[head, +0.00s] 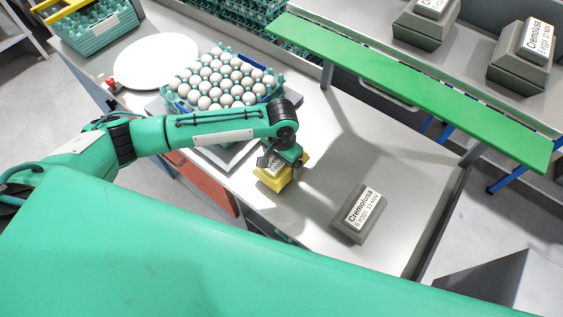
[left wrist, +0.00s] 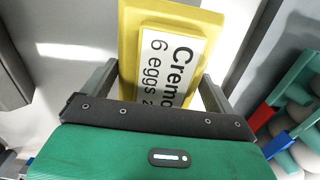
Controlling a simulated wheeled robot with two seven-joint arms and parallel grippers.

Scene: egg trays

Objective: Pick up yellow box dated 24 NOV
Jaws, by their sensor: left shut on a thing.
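The yellow box (head: 272,184) is on or just above the white table, right of the egg tray; I cannot tell if it touches the table. My left gripper (head: 281,166) reaches down over it and is shut on it. In the left wrist view the yellow box (left wrist: 129,40) sits between the two fingers of the left gripper (left wrist: 158,90). Its white label reads "Crem" and "6 eggs 2"; the rest of the date is hidden behind the gripper body. My right gripper is not in view.
A grey Cremolusa box (head: 347,224) lies on the table to the right. An egg tray full of white eggs (head: 272,84) stands behind my left arm, beside a round white plate (head: 150,60). A green rail (head: 420,92) runs along the back shelf, which holds more grey boxes (head: 420,32).

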